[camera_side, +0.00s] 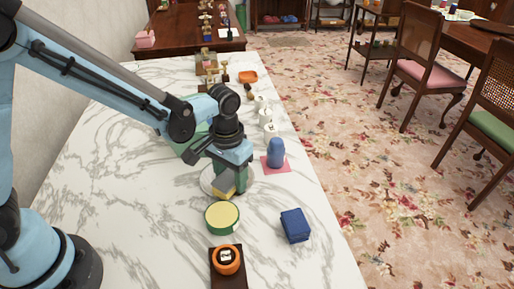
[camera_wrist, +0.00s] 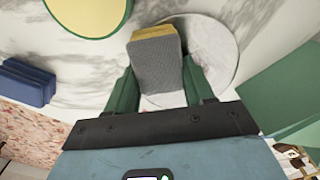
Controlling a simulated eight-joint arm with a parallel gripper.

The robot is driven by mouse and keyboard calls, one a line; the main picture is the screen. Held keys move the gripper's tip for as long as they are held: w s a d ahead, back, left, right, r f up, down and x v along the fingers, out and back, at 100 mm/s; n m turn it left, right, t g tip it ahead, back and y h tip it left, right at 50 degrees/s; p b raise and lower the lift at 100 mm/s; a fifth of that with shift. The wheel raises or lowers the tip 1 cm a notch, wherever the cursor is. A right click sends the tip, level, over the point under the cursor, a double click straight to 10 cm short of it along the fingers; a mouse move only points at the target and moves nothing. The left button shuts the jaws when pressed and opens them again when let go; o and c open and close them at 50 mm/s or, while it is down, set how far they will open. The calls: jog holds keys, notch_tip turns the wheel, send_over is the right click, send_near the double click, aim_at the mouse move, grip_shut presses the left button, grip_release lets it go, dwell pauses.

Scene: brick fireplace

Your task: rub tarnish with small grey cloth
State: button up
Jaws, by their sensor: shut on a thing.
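My gripper (camera_side: 231,178) is shut on a small block with a grey face and a yellow layer (camera_side: 222,186). In the wrist view the block (camera_wrist: 156,65) sits between my gripper's two green fingers (camera_wrist: 161,85), its yellow layer at the far end. It is over a round whitish plate (camera_side: 206,180), which also shows in the wrist view (camera_wrist: 222,45). I cannot tell whether the block touches the plate. It looks more like a sponge or pad than a loose cloth. No tarnish can be made out; the block and my gripper hide part of the plate.
A green-rimmed yellow round (camera_side: 222,217) lies near the plate, with a blue folded stack (camera_side: 295,225) to its right. An orange round item (camera_side: 227,260) is on a dark board in front. A blue object (camera_side: 276,150) stands on a pink mat. The marble table's right edge is close.

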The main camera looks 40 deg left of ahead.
jog(key=shift+w+a+r, duration=0.1)
jog(key=shift+w+a, duration=0.3)
jog(key=shift+w, duration=0.1)
jog(key=shift+w+a, duration=2.4)
jog(key=shift+s+d, duration=2.9)
jog(key=shift+s, duration=0.05)
jog(key=shift+w+r, duration=0.1)
jog(key=shift+r, duration=3.85)
jog(key=shift+f, duration=0.15)
